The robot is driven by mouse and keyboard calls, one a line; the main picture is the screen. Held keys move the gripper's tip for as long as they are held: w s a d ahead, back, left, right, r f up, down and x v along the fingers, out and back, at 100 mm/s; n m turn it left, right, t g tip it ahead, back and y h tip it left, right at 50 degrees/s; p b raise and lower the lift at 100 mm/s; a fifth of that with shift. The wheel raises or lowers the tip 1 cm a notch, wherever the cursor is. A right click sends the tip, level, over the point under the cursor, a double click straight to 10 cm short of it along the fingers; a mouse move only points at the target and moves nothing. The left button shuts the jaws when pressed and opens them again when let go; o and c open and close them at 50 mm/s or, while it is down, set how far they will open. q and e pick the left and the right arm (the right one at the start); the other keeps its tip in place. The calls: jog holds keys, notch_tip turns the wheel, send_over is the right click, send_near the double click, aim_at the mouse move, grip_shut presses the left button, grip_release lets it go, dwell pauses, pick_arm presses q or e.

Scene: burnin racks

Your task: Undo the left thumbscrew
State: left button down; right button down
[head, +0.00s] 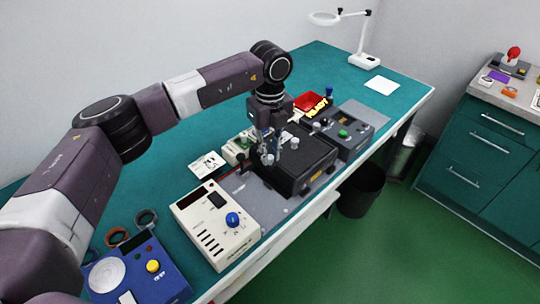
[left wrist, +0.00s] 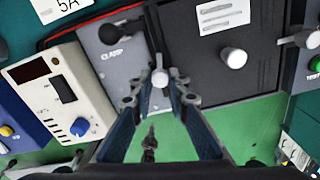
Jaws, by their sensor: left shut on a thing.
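My left gripper (head: 270,135) reaches down from above to the dark test fixture (head: 313,150) on the bench. In the left wrist view its fingers (left wrist: 160,84) close in on a pale round thumbscrew knob (left wrist: 160,76), and it is shut on that knob. The knob sits at the left side of the fixture, beside the grey plate (left wrist: 112,62) marked CLAMP. A second pale knob (left wrist: 234,57) stands to the right on the black lid (left wrist: 262,75), clear of the fingers. The screw's shank is hidden. My right gripper is in neither view.
A beige instrument (head: 217,222) with a blue knob stands in front left of the fixture, and a blue box (head: 137,270) lies nearer. A grey unit (head: 347,130) with a green button stands behind right. A black bin (head: 361,193) is on the floor.

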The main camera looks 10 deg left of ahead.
aim_at(270, 156)
pick_arm(q)
jog(key=shift+n+b, duration=0.35)
jog(key=shift+n, duration=0.95)
jog(key=shift+r, duration=0.1)
jog(key=c, duration=1.8)
grip_release()
jog(key=shift+c, duration=0.2)
notch_tip(270, 156, up, 12)
